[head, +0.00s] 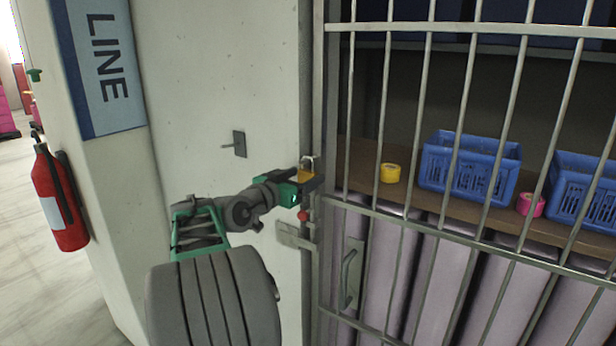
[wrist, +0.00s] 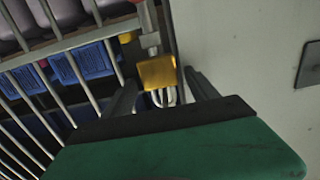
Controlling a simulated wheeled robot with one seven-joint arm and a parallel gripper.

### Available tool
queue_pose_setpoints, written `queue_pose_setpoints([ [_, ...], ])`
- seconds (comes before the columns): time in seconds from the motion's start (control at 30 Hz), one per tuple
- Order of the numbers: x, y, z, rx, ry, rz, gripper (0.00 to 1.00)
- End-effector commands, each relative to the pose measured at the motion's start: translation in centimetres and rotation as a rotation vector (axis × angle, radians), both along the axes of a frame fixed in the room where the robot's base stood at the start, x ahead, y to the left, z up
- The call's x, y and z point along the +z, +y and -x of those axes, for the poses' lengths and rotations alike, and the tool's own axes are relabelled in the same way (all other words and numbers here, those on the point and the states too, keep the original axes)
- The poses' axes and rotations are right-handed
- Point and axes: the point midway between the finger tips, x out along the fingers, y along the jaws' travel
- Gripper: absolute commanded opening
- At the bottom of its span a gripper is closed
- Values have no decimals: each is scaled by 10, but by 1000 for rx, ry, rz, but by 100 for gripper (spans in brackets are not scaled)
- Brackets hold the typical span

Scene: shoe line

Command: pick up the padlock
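The padlock (head: 306,176) has a yellow body and a silver shackle. In the head view its shackle points up, beside the gate's left edge, and my gripper partly hides its body. In the wrist view the padlock (wrist: 157,72) lies between the tips of my two fingers, with its shackle lower in the picture. My gripper (head: 308,182) is at the padlock. In the wrist view my gripper (wrist: 161,77) is open, with a finger on each side of the body and small gaps visible. What the padlock rests on or hangs from is not clear.
A barred metal gate (head: 428,120) stands right of the padlock, with a latch plate (head: 295,236) below. Behind the bars are blue baskets (head: 470,165), yellow tape (head: 390,173) and pink tape (head: 530,204). A dark hook plate (head: 239,144) is on the pale wall. A fire extinguisher (head: 60,200) hangs left.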

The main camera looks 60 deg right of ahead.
Motion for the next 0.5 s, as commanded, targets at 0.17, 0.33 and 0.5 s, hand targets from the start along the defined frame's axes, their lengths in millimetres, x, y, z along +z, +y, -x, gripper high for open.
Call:
queue_pose_setpoints([
  [0.17, 0, 0, 0, 0, 0, 0, 52],
  [0.33, 0, 0, 0, 0, 0, -1, 39],
  [0.5, 0, 0, 0, 0, 0, -1, 25],
])
